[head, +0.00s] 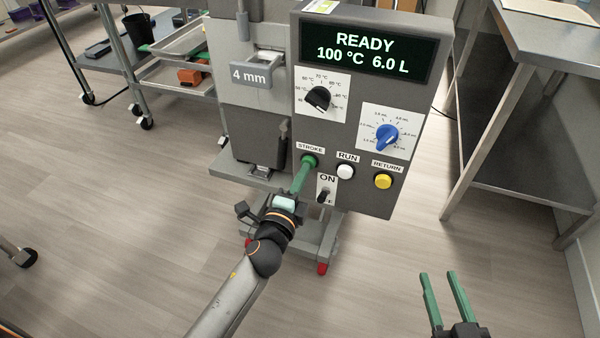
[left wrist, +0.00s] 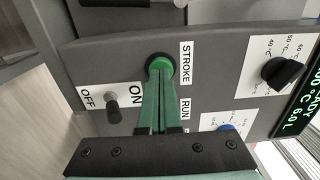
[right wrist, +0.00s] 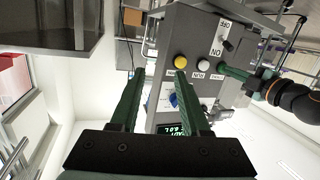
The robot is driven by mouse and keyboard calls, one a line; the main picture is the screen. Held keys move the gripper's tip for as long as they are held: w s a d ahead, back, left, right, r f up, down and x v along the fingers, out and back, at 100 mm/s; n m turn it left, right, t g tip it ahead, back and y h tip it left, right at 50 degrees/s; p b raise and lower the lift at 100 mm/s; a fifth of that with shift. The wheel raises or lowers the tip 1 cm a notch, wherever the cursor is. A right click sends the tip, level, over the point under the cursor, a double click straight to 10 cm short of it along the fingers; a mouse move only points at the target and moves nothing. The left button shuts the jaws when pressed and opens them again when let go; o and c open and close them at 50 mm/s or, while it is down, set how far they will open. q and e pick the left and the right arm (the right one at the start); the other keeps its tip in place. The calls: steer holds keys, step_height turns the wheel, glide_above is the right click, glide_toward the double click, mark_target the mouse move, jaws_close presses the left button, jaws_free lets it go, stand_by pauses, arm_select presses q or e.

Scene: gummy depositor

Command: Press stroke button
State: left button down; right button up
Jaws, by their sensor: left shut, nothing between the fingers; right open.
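The green STROKE button (head: 309,160) is on the grey depositor panel, left of the white RUN button (head: 345,172) and the yellow RETURN button (head: 383,181). My left gripper (head: 304,168) is shut and empty, its green fingertips at the STROKE button. In the left wrist view the tips overlap the lower part of the green button (left wrist: 160,66) and seem to touch it; whether it is pushed in I cannot tell. My right gripper (head: 444,290) is open and empty, low at the right, away from the panel. Its fingers also show in the right wrist view (right wrist: 157,95).
The display (head: 364,53) reads READY, 100 °C, 6.0 L. Just below the STROKE button is the ON switch (head: 324,196). A black knob (head: 318,98) and a blue knob (head: 386,137) sit above. A steel table (head: 530,130) stands at the right.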

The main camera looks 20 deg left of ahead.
steer(key=shift+w+r, duration=0.1)
steer(key=shift+r, duration=0.2)
